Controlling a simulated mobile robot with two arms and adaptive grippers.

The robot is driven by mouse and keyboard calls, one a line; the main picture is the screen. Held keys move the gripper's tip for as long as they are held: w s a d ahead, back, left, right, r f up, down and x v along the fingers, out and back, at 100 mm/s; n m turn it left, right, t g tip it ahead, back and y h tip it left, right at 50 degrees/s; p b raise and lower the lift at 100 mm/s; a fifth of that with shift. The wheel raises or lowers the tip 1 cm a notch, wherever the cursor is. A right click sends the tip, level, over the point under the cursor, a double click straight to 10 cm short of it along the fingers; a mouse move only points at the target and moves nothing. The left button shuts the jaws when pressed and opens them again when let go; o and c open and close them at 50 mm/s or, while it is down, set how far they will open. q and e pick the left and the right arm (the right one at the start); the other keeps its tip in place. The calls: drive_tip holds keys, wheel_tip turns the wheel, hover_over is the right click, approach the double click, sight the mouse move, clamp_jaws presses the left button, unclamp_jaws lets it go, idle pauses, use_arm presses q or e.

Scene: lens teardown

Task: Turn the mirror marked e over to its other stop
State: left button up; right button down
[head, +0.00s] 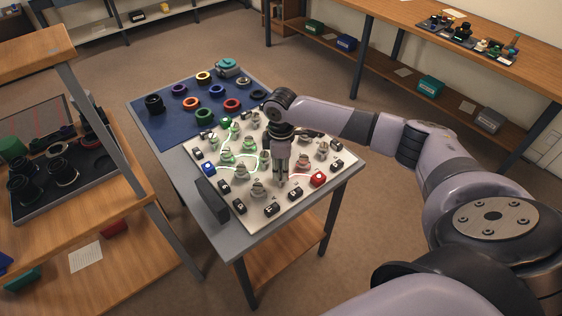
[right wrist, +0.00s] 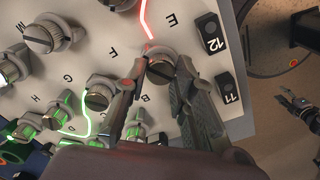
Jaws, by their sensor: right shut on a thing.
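My right gripper (head: 281,176) points down over the front part of the pale board. In the right wrist view its two fingers (right wrist: 160,88) are shut around a round, slotted grey knob-like mirror mount (right wrist: 160,68). A red beam line runs up to this mount. I cannot tell for sure which letter belongs to the held mount. A small dark jointed part at the right edge looks like my left gripper (right wrist: 298,104); its jaws are unclear.
Several similar mounts stand close by on the board (head: 245,193), some lit by green beam lines. Black blocks marked 12 (right wrist: 210,35) and 11 (right wrist: 229,88) line its edge. A red block (head: 318,179) and a blue mat with rings (head: 150,127) are also on the table.

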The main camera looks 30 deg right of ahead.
sight(281, 170)
drive_tip(key=m+p, duration=0.6)
drive_tip(key=p, duration=0.1)
drive_tip(key=m+p, duration=0.3)
drive_tip(key=p, duration=0.1)
drive_tip(key=shift+r, duration=0.25)
drive_tip(key=m+p, duration=0.3)
drive_tip(key=m, duration=0.1)
drive_tip(key=shift+w, duration=0.1)
drive_tip(key=shift+d+f+m+p, duration=0.15)
drive_tip(key=shift+m+p, duration=0.8)
drive_tip(key=shift+m, duration=0.35)
drive_tip(key=c, duration=1.3)
unclamp_jaws()
drive_tip(key=shift+f, duration=0.1)
drive_tip(key=shift+c, duration=0.2)
wheel_tip(281, 170, up, 12)
